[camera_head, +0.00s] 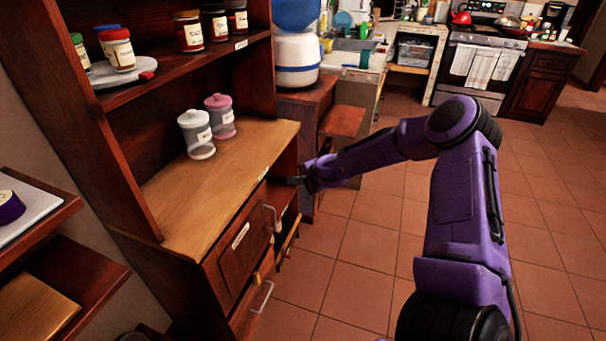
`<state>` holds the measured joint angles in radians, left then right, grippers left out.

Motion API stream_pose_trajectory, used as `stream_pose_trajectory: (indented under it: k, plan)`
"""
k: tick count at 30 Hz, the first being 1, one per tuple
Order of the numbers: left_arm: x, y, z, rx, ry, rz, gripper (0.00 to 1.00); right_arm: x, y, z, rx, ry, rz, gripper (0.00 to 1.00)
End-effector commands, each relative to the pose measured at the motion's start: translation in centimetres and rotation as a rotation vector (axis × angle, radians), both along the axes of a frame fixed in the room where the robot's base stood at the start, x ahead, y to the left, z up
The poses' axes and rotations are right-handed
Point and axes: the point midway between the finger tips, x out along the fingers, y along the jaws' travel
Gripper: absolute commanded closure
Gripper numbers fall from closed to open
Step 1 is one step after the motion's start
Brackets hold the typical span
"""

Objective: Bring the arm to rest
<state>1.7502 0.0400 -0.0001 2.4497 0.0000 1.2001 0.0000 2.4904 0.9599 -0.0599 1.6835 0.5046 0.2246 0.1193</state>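My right arm (462,205), purple with black joints, comes in from the lower right and bends at a raised elbow. Its forearm reaches left to the wooden cabinet (225,175). My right gripper (294,180) is a small dark shape at the cabinet's right front side, just below the counter top. It is too small and dark to tell whether its fingers are open or shut, or whether it touches the cabinet. My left gripper is out of view.
Two lidded jars, one white (196,134) and one pink (220,116), stand on the cabinet counter. Metal handles (270,216) stick out from the cabinet front. A stove (478,60) stands at the back. The tiled floor (350,255) around the arm is clear.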

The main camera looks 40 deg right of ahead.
Motion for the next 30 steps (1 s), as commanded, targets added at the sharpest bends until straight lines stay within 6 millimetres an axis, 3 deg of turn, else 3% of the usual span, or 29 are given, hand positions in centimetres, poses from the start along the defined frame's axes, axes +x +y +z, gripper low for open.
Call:
stream_pose_trajectory:
  k: [10,14,17,23,26,30]
  plan:
    - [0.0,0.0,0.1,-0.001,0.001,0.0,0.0,-0.2,0.0,0.3,-0.001,0.001,0.004,1.0]
    - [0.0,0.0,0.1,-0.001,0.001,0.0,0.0,-0.6,-0.9,0.2,-0.043,0.004,-0.053,1.0]
    - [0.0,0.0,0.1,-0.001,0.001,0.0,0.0,-2.0,1.0,-0.7,-0.138,0.039,-0.066,1.0]
    - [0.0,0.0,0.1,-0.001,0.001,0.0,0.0,-9.5,9.6,-7.3,-0.468,0.242,0.141,1.0]
    - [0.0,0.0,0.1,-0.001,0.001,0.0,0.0,-15.3,13.6,-10.9,-0.594,0.35,0.307,1.0]
    - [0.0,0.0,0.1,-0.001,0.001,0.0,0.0,-25.3,18.4,-15.2,-0.704,0.506,0.594,1.0]
